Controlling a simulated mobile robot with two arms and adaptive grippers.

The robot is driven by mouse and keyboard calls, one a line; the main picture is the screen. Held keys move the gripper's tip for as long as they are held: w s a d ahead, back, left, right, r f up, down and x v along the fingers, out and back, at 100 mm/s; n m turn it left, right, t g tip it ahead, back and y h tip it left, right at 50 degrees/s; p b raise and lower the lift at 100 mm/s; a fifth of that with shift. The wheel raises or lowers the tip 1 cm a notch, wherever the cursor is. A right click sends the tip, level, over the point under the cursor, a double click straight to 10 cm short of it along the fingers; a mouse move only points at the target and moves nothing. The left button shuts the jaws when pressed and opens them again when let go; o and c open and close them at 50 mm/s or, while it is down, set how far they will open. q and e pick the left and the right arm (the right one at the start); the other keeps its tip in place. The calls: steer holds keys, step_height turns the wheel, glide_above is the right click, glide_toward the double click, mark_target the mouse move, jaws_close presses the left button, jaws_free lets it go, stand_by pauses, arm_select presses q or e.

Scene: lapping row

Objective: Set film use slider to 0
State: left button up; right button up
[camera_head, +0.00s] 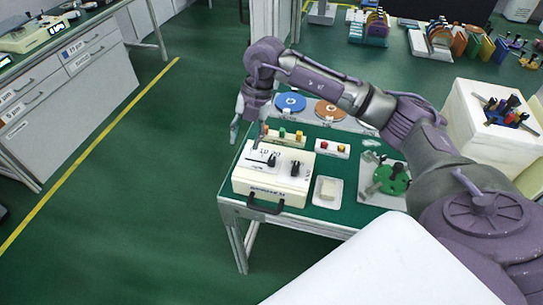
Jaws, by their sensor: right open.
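A cream control box (265,185) stands at the front left corner of the green-topped table. A black slider knob (271,159) and a dark knob (296,168) show on its top. The lettering is too small to read, so I cannot tell which control is the film use slider. My right gripper (246,137) points down, open and empty, by the box's back left corner. It appears apart from the slider knob. My left gripper is out of view.
Behind the box are a block with coloured pieces (283,135), a blue disc (290,102) and an orange disc (330,110). A small white tray (327,194) and a green fixture (391,180) stand to its right. The floor left of the table is clear.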

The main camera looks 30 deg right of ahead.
mark_target(272, 158)
steer(key=d+r+m+h, duration=0.2)
steer(key=d+h, duration=0.1)
steer(key=d, duration=0.5)
steer(key=shift+g, duration=0.3)
steer(key=f, duration=0.4)
steer(key=f+p, duration=0.1)
steer(key=f, duration=0.4)
steer(key=f+p, duration=0.1)
steer(key=f, duration=0.3)
steer(key=shift+s+a+f, duration=0.25)
steer(key=shift+a+f, duration=0.05)
steer(key=shift+f, duration=0.05)
jaws_close()
